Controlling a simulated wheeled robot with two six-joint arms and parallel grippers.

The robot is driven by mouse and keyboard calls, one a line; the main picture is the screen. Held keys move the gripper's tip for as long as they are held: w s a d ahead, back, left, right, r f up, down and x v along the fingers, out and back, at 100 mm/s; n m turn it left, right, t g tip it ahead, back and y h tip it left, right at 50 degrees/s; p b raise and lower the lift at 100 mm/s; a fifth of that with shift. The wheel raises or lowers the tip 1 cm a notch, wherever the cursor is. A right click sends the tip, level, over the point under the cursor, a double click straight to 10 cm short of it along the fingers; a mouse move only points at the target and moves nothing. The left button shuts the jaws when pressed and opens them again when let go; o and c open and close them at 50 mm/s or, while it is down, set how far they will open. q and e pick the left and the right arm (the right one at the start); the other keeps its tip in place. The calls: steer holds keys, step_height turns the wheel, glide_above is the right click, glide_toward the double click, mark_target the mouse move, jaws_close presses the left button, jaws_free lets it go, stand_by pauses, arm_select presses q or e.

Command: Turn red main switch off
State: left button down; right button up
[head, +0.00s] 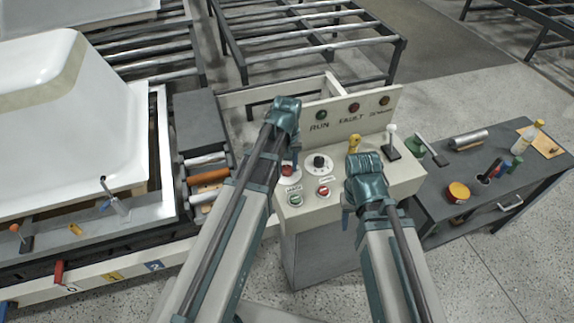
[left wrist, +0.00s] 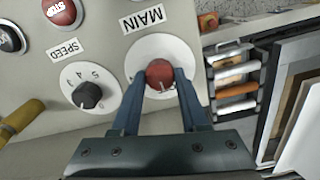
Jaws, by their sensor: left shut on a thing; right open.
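The red main switch (left wrist: 160,74) is a round red knob on a white disc beside the label MAIN (left wrist: 143,18). In the left wrist view my left gripper (left wrist: 159,84) has its fingers on either side of the knob, shut on it. In the head view the red knob (head: 287,170) shows partly beside my left arm, which hides the fingers. A pale mark shows on the knob's lower edge. My right gripper (head: 348,205) is open and empty near the front of the control panel (head: 310,214), apart from the switch.
A black speed dial (head: 319,163), a red stop button (head: 323,190) and a green start button (head: 295,200) sit close to the switch. A yellow handle (head: 355,143) and white lever (head: 391,140) stand behind. A grey bench (head: 424,190) with bottles is at right; a white tub shell (head: 60,130) at left.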

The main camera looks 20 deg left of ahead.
mark_target(287, 168)
stand_by(0.3)
arm_select(q)
steer(key=shift+c, duration=2.1)
jaws_free()
step_height(287, 168, up, 14)
steer(key=p, duration=1.3)
steer(key=shift+p, duration=0.4)
steer(key=shift+f, duration=0.2)
steer(key=s+d+f+m+b, duration=0.4)
steer(key=s+d, duration=0.1)
steer(key=s, duration=0.2)
steer(key=s+d+f+m+y+b, duration=0.1)
steer(key=s+d+f+m+b, duration=0.3)
steer(key=s, duration=0.3)
steer(key=shift+s+d+f+b, duration=0.3)
steer(key=shift+d+f+b, duration=0.35)
steer(key=shift+d+b, duration=0.15)
